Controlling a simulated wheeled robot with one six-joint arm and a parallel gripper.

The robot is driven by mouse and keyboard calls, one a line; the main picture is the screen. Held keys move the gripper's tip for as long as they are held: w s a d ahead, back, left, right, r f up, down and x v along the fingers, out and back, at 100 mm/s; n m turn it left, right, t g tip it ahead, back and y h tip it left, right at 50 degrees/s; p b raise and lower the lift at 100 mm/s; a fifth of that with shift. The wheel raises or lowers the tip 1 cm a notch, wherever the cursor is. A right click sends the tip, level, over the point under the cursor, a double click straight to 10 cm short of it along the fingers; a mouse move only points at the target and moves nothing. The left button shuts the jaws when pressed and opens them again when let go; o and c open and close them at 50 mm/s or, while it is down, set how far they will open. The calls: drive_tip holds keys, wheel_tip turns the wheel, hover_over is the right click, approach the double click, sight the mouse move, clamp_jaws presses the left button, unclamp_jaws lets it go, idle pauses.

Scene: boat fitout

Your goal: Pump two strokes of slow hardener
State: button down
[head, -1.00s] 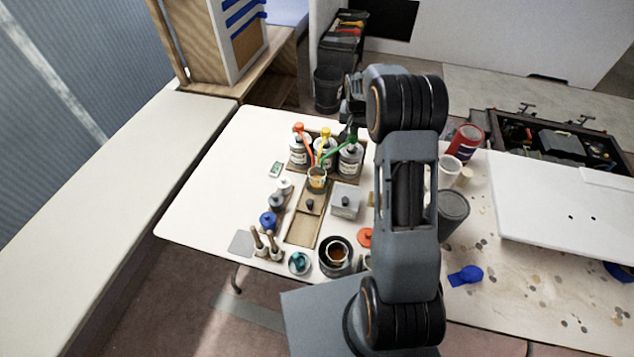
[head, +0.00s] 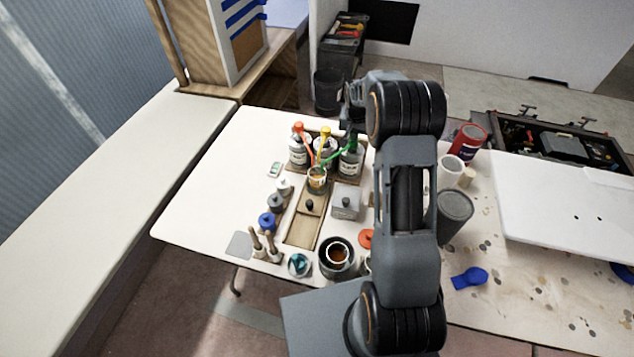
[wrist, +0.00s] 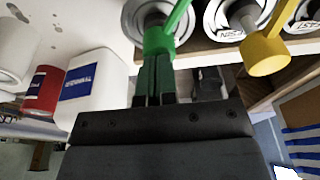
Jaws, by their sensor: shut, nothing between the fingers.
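The bottle with the green pump (head: 350,163) stands at the right of a row of three pump bottles on the table. Its own label is not readable. In the wrist view its green pump head (wrist: 160,38) is directly at my fingertips. My gripper (wrist: 156,62) is shut with nothing between its fingers, and its tips appear to touch or overlap the pump head. In the head view my arm partly hides the gripper. The green spout slants down left toward a small cup (head: 317,183) of amber liquid in front of the bottles.
A yellow pump (wrist: 266,54) and an orange-red pump (head: 299,128) stand left of the green one in the head view. A white jug with a blue label (wrist: 92,88) and a red can (head: 468,138) are nearby. Lidded pots and a grey canister (head: 454,213) crowd the table.

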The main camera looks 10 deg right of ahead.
drive_tip(key=shift+w+d+p+v, duration=0.1)
drive_tip(key=shift+w+p+v, duration=0.1)
drive_tip(key=shift+p+v, duration=0.7)
drive_tip(key=shift+w+d+p+v, duration=0.15)
drive_tip(key=shift+p+v, duration=0.2)
drive_tip(key=shift+v, duration=0.9)
drive_tip(key=shift+r, duration=0.1)
drive_tip(key=v, duration=0.1)
drive_tip(key=p+v, duration=0.1)
drive_tip(key=shift+w+d+r+p, duration=0.1)
drive_tip(key=shift+w+r+p, duration=0.15)
drive_tip(key=shift+r, duration=0.2)
drive_tip(key=s+a+r+n+t, duration=0.1)
drive_tip(key=s+a+r, duration=0.3)
drive_tip(key=s, duration=0.6)
drive_tip(key=s+a+r+n, duration=0.3)
drive_tip(key=s+a+r, duration=0.1)
drive_tip(key=s, duration=0.6)
drive_tip(key=s+a+r+n+t+y, duration=0.1)
drive_tip(key=s+a+r, duration=0.3)
drive_tip(key=s, duration=0.6)
drive_tip(key=shift+r+n+t, duration=0.3)
drive_tip(key=shift+r+n, duration=0.1)
drive_tip(key=shift+r, duration=0.3)
